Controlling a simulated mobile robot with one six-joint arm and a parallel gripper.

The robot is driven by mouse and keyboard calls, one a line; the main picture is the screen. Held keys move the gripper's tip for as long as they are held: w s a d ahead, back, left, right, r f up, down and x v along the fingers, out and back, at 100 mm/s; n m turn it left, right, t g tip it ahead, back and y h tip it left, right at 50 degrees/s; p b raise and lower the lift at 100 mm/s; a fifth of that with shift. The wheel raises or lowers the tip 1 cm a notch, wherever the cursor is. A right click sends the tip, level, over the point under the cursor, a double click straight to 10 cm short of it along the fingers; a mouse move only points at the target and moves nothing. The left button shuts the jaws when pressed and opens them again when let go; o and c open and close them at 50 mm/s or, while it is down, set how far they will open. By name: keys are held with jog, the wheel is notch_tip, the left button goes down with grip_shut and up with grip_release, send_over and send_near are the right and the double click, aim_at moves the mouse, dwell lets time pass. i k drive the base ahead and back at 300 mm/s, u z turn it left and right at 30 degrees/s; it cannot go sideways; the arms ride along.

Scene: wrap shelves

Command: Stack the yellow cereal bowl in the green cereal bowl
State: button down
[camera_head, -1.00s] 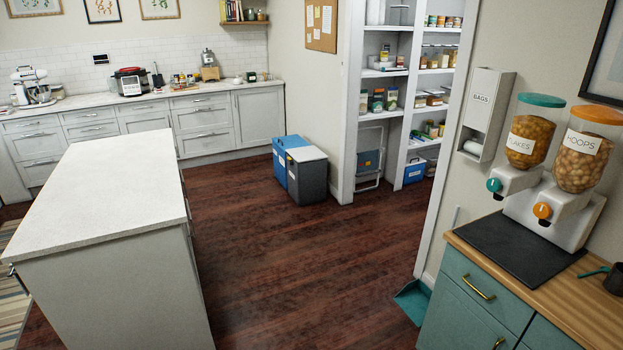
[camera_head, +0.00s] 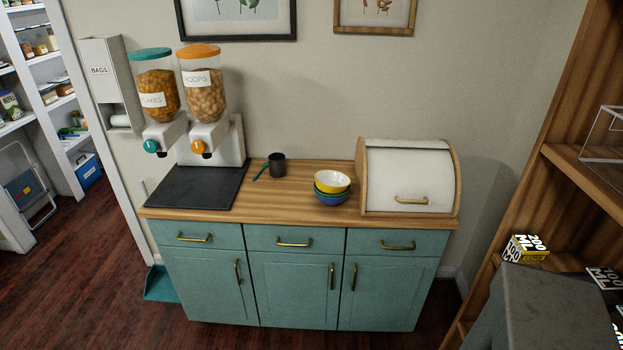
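The yellow cereal bowl (camera_head: 332,181) is on top of a small stack of bowls on the wooden counter, left of the bread box. A thin green band shows just under it, which looks like the green cereal bowl (camera_head: 331,193). A blue bowl (camera_head: 331,200) is at the bottom of the stack. The bowls look nested, with the yellow one upright and its white inside showing. My gripper is not in view.
The wooden counter (camera_head: 291,203) has a bread box (camera_head: 409,180) at right, a dark mug (camera_head: 277,164), and flakes and hoops dispensers (camera_head: 197,140) behind a black mat (camera_head: 205,189). Wooden shelves (camera_head: 575,175) stand at right. Counter front beside the bowls is clear.

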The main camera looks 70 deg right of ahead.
aim_at(329, 182)
jog(key=z, duration=0.25)
jog(key=k, duration=0.1)
jog(key=u, duration=1.65)
jog(key=k, duration=0.4)
jog(key=z, duration=3.4)
jog(key=i, duration=0.1)
jog(key=u, duration=2)
